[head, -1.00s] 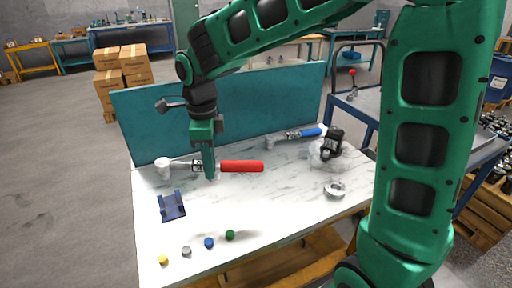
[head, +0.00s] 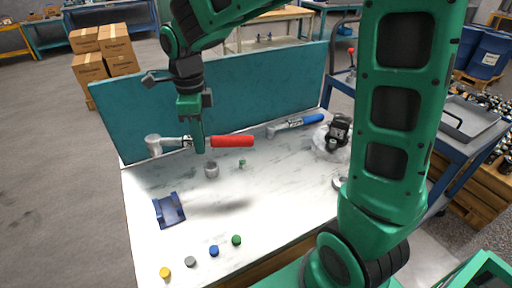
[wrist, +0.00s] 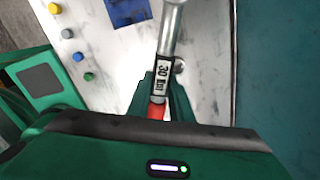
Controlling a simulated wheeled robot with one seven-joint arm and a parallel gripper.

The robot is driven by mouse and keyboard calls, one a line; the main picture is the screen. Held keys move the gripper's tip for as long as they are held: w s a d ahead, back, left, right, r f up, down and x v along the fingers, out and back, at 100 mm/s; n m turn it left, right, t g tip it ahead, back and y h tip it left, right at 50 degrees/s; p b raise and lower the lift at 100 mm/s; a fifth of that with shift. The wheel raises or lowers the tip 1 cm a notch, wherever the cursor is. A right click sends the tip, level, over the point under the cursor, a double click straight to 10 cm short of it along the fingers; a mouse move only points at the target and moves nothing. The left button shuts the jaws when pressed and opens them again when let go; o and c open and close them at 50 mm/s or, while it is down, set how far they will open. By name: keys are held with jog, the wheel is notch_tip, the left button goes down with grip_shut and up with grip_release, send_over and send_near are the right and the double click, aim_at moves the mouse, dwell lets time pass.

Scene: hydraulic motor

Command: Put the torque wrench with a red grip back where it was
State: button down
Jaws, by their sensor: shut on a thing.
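The torque wrench with a red grip (head: 232,141) is held level above the table in the head view. Its metal head points left and its grip right. My gripper (head: 199,145) is shut on its shaft, beside the red grip. In the wrist view the shaft with a "30" label (wrist: 160,75) runs between my gripper's fingers (wrist: 160,95), and a bit of red shows below. A dark blue cradle (head: 169,210) stands on the table's left part, below and in front of the wrench. It also shows in the wrist view (wrist: 127,10).
A blue-gripped wrench (head: 300,122) lies at the back right, near a black motor part (head: 338,132). A small metal cylinder (head: 211,170) and green piece (head: 242,164) stand below the wrench. Several coloured buttons (head: 214,251) line the front. A teal panel (head: 130,115) closes the back.

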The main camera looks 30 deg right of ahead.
jog(key=s+d+f+m, duration=0.1)
jog(key=s+d+m, duration=0.25)
jog(key=d, duration=0.55)
jog(key=s+d+f+m, duration=0.1)
jog(key=s+d+m, duration=0.3)
jog(key=d, duration=0.6)
jog(key=shift+m+g, duration=0.4)
jog(key=shift+m, duration=0.35)
jog(key=w+d+f, duration=0.2)
jog(key=d, duration=0.1)
jog(key=w+d+f, duration=0.4)
jog(key=w+d, duration=0.1)
jog(key=shift+w+d+f, duration=0.1)
jog(key=shift+d+f, duration=0.15)
jog(key=shift+d, duration=0.1)
jog(key=shift+w+d+f, duration=0.25)
jog(key=shift+d, duration=0.05)
jog(key=shift+f, duration=2)
jog(key=c, duration=1.6)
grip_release()
